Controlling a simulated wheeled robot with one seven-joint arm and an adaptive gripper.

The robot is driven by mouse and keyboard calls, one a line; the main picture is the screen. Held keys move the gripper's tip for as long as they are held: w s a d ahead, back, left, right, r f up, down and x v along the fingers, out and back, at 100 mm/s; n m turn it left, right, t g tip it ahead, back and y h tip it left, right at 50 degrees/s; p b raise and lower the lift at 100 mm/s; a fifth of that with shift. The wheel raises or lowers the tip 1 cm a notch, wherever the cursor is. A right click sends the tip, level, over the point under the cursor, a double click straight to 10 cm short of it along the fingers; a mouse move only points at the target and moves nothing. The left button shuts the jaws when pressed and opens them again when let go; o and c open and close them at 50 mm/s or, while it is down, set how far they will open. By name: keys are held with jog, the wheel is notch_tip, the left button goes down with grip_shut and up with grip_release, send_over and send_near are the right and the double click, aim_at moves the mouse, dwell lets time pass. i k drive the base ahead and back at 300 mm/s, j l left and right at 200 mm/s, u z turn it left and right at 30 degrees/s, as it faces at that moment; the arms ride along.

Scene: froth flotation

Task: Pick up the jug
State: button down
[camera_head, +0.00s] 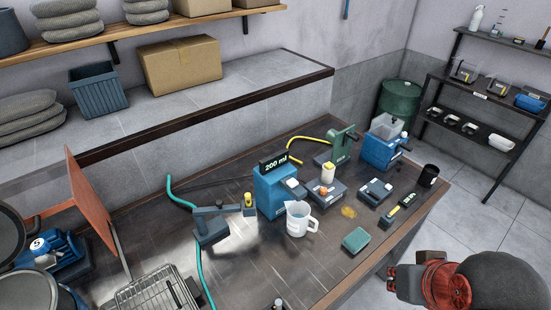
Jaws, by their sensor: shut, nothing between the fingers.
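The jug (297,219) is a white, measuring-cup-like vessel with a handle on its right side. It stands upright on the dark workbench (335,268), just in front of a blue device (270,190) with a "200 ml" display. My gripper (392,283) is at the lower right, beyond the bench's right edge, seen small and partly foreshortened. It looks shut and empty. It is well apart from the jug, to its right and nearer the camera. What is inside the jug is not clear.
A green sponge-like block (356,240) lies right of the jug. Behind it are a small scale with a white bottle (328,173), a blue machine (384,148) and a black cup (428,176). A grey clamp-like device (211,226) stands left. A wire basket (158,298) is at the front left.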

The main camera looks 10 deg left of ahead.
aim_at(302, 221)
jog(key=u, duration=2.75)
jog(key=z, duration=2.15)
jog(key=i+l+z, duration=0.1)
jog(key=z, duration=0.25)
jog(key=i+l+z, duration=0.15)
jog(key=l+z, duration=0.25)
jog(key=j, duration=0.1)
